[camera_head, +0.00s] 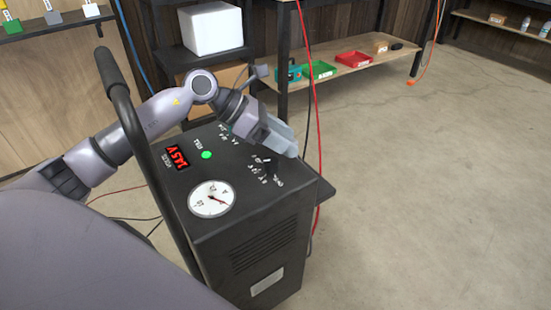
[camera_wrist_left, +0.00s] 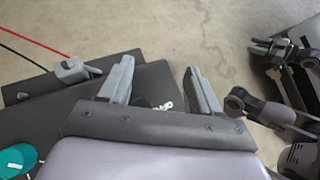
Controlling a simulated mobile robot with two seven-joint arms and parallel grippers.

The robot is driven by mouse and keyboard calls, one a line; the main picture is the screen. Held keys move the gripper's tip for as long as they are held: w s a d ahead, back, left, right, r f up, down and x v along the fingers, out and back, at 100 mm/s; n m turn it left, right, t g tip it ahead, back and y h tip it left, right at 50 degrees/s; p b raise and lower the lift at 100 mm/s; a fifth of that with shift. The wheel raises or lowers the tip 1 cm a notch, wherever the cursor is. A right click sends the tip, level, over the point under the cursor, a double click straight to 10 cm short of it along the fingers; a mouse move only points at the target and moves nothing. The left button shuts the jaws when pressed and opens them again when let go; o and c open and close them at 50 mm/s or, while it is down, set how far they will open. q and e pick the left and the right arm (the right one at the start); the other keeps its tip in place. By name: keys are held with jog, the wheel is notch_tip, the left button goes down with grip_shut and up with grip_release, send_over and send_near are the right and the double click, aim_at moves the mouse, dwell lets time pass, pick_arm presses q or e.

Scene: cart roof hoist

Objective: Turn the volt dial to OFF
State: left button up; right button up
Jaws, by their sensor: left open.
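The dark charger cart (camera_head: 240,215) stands in front of me. A black dial knob (camera_head: 268,168) with small white labels around it is on its top panel, near the right edge. I take it for the volt dial; its labels and setting are too small to read. My left gripper (camera_head: 286,143) is just above and behind this dial. In the left wrist view its fingers (camera_wrist_left: 160,88) are open, with a dark knob (camera_wrist_left: 143,102) and white lettering partly visible between them; the gripper body hides the rest. I cannot tell whether the fingers touch the knob.
The panel also has a red display (camera_head: 178,158), a green lamp (camera_head: 207,155) and a round gauge (camera_head: 211,199). A teal knob (camera_wrist_left: 20,160) and a grey clamp (camera_wrist_left: 72,68) with cables are near the gripper. A black handle (camera_head: 150,170) rises at the left. Floor right is clear.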

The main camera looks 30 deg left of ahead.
aim_at(271, 160)
pick_arm(q)
jog(key=a+m+g+y, duration=0.1)
jog(key=s+a+m+g+y+b, duration=0.1)
jog(key=a, duration=0.1)
jog(key=a+m+g+y, duration=0.1)
jog(key=y, duration=0.1)
jog(key=shift+s+a+r+m+b, duration=0.2)
jog(key=shift+s+r+m+b, duration=0.1)
jog(key=shift+r+m, duration=0.1)
jog(key=shift+g+y, duration=0.4)
jog(key=shift+g, duration=0.1)
jog(key=x, duration=0.2)
jog(key=b+x, duration=0.1)
jog(key=x, duration=0.3)
jog(key=shift+s+a+f, duration=0.1)
jog(key=shift+a+f, duration=0.2)
jog(key=shift+f, duration=0.05)
pick_arm(e)
jog(key=a+y, duration=0.2)
jog(key=a, duration=0.8)
jog(key=shift+w+m+t, duration=0.15)
jog(key=shift+m+t, duration=0.15)
pick_arm(q)
jog(key=c, duration=1)
